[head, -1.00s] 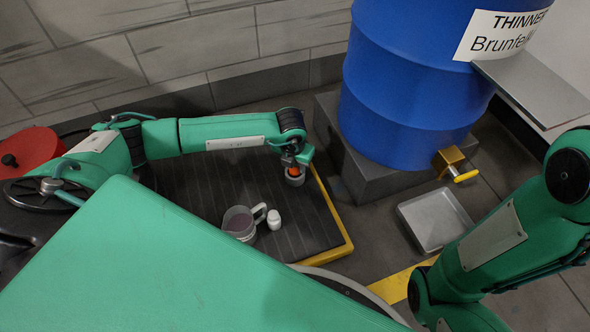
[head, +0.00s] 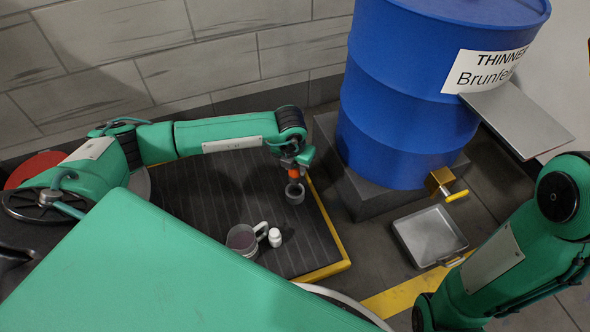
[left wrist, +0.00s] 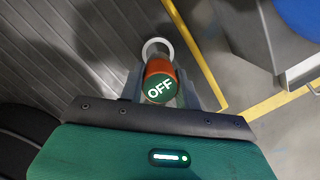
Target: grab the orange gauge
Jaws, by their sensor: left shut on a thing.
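The orange gauge (head: 294,173) hangs below my left gripper (head: 293,178) in the head view. In the left wrist view it has an orange body (left wrist: 158,67) and a green end marked "OFF", between the two fingers of the left gripper (left wrist: 160,84). The left gripper is shut on it. A grey ring (head: 295,193) shows just below the orange part; it also shows in the left wrist view (left wrist: 169,43). I cannot tell whether the ring is part of the gauge. My right arm shows at the right of the head view, but its gripper is out of sight.
A blue thinner drum (head: 385,110) with a brass tap (head: 441,181) stands behind, right. A metal tray (head: 430,237) lies on the floor.

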